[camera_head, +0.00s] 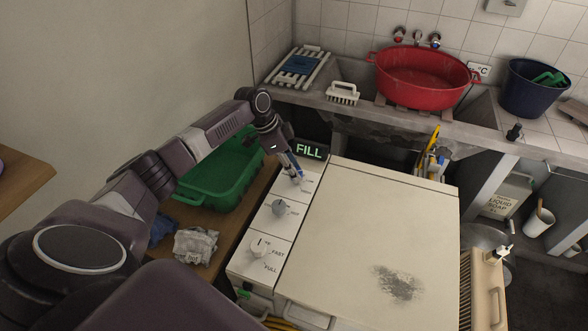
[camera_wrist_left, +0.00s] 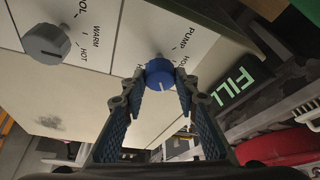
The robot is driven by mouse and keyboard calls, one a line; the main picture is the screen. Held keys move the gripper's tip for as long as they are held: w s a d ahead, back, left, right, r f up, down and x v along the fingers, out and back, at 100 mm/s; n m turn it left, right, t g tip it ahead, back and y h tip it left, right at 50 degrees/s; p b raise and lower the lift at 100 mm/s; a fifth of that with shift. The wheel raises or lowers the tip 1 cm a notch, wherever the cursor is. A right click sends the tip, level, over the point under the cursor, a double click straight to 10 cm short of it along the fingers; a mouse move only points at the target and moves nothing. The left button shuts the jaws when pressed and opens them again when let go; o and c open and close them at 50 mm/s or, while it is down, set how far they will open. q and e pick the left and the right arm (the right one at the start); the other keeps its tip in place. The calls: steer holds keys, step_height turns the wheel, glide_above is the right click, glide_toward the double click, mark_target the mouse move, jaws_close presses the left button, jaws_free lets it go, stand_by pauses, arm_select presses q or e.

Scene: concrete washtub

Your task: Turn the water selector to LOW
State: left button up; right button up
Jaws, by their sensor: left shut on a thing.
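The white washer's control strip (camera_head: 265,225) carries a row of knobs. The far one is a blue knob (camera_wrist_left: 159,73), with lettering that reads PUMP and part of another word beside it. My left gripper (camera_head: 295,175) is shut on this blue knob, a fingertip on each side of it; the gripper also shows in the left wrist view (camera_wrist_left: 160,85). A grey knob (camera_head: 279,208) is the middle one, marked WARM and HOT. A pale knob (camera_head: 260,247) is nearest, by the words FAST and FULL. I cannot read LOW on any knob. My right gripper is out of view.
A lit FILL sign (camera_head: 310,151) stands just behind the strip, close to my left gripper. A green tub (camera_head: 222,175) and a crumpled cloth (camera_head: 195,246) lie left of the washer. A red basin (camera_head: 423,82) stands on the concrete ledge behind. The washer's lid (camera_head: 370,225) is bare.

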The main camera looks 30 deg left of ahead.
arm_select(q)
steer(key=o, duration=1.1)
steer(key=shift+r, duration=0.1)
steer(key=v, duration=1.2)
